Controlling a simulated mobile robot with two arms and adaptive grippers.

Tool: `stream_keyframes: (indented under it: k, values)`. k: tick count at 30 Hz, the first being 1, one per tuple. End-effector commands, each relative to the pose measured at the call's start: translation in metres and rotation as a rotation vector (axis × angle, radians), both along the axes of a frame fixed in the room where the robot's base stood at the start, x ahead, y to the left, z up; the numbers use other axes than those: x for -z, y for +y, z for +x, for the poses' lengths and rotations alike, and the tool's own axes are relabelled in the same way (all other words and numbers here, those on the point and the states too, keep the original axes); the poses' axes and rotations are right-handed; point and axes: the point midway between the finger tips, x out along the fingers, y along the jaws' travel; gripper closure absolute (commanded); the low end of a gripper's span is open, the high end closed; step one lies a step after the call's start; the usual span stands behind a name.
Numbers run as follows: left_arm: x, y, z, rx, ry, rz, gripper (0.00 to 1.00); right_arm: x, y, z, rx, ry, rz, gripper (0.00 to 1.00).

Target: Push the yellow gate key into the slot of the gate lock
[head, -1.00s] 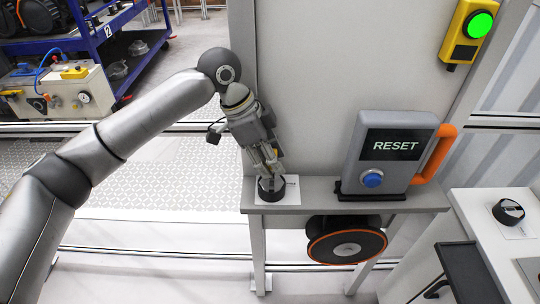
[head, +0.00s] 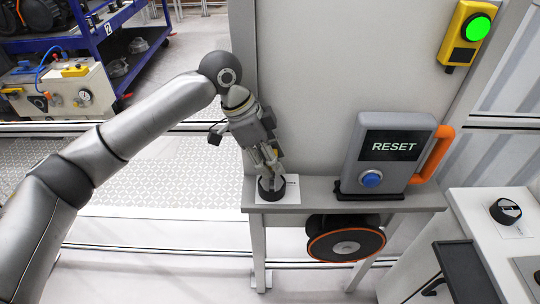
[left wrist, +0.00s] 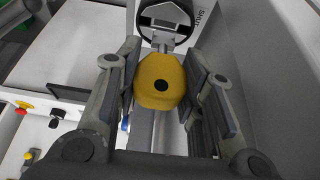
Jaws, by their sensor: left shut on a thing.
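My left gripper (head: 268,168) points down over the shelf in front of the grey panel. In the left wrist view its fingers (left wrist: 160,88) are on both sides of the yellow gate key (left wrist: 158,75), a rounded yellow body with a black dot, and it is shut on it. A black round holder (head: 271,191) is right at the fingertips, on a white labelled card; its ring shows behind the key in the wrist view. I cannot tell whether the key touches it. A yellow box with a lit green disc (head: 465,33), apparently the gate lock, is at the upper right; its slot is not clear.
A grey RESET box (head: 390,152) with a blue button and orange handle stands on the shelf (head: 318,195). A black disc with an orange rim hangs below. The panel above the RESET box is clear.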

Motion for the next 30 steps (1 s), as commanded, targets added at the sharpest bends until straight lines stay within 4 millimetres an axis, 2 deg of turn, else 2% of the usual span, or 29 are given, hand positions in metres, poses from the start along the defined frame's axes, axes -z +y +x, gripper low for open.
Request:
stream_keyframes:
  k: [5, 12, 16, 30]
  values:
    - [0.000, 0.000, 0.000, 0.000, 0.000, 0.000, 0.92, -0.001, -0.001, 0.000, -0.001, 0.000, -0.001, 1.00]
    - [0.012, -0.001, 0.000, -0.001, 0.006, -0.001, 0.92, -0.027, -0.002, 0.000, -0.001, -0.001, -0.003, 1.00]
    - [0.021, -0.001, 0.000, 0.000, 0.004, 0.000, 0.92, -0.034, -0.003, 0.000, -0.002, 0.000, -0.004, 1.00]
    - [0.034, 0.000, 0.000, -0.001, 0.001, 0.001, 0.92, -0.024, -0.003, 0.000, -0.002, -0.001, -0.003, 1.00]
